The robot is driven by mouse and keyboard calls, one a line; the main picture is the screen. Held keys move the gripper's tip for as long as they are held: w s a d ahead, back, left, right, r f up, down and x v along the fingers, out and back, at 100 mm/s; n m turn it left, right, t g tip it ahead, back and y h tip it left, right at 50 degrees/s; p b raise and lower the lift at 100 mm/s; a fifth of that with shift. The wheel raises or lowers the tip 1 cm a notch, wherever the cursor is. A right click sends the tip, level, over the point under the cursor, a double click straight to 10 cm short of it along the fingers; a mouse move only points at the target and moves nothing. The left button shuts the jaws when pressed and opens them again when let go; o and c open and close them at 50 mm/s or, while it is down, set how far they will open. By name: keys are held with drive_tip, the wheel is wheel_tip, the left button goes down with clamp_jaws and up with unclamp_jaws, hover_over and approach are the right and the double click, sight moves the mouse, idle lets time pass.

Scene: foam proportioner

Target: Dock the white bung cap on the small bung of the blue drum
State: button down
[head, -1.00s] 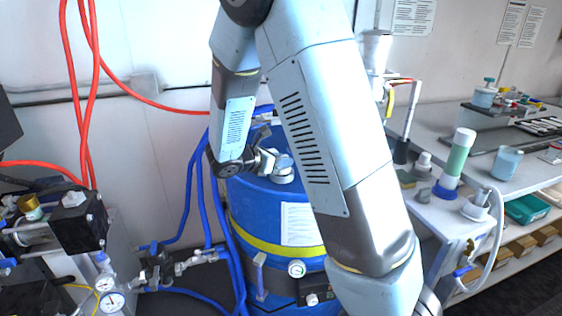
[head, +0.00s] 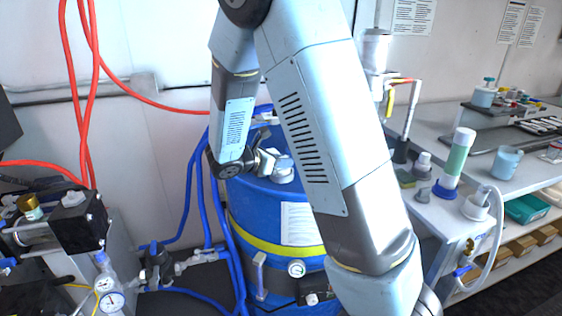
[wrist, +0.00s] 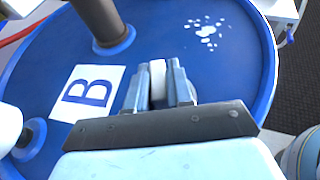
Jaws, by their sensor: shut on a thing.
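The blue drum (head: 262,205) stands in the middle of the head view, partly behind my arm. Its blue lid (wrist: 225,70) fills most of the wrist view. My gripper (wrist: 158,72) is over the lid, shut on a white piece, the bung cap (wrist: 157,82), which shows as a narrow strip between the fingers. In the head view my gripper (head: 274,163) is low over the drum's top, beside a pale round part (head: 283,174). I cannot make out the small bung. Whether the cap touches the lid is unclear.
A pipe in a blue collar (wrist: 115,42) rises from the lid, next to a label marked B (wrist: 88,93). White spots (wrist: 206,32) mark the lid. A white part with a blue base (wrist: 30,140) is at left. A cluttered bench (head: 440,200) stands right of the drum.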

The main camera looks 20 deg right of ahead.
drive_tip(key=shift+f, duration=0.3)
drive_tip(key=c, duration=1.3)
unclamp_jaws()
drive_tip(key=shift+a, duration=0.1)
drive_tip(key=shift+v, duration=5.5)
drive_tip(key=shift+r, duration=0.1)
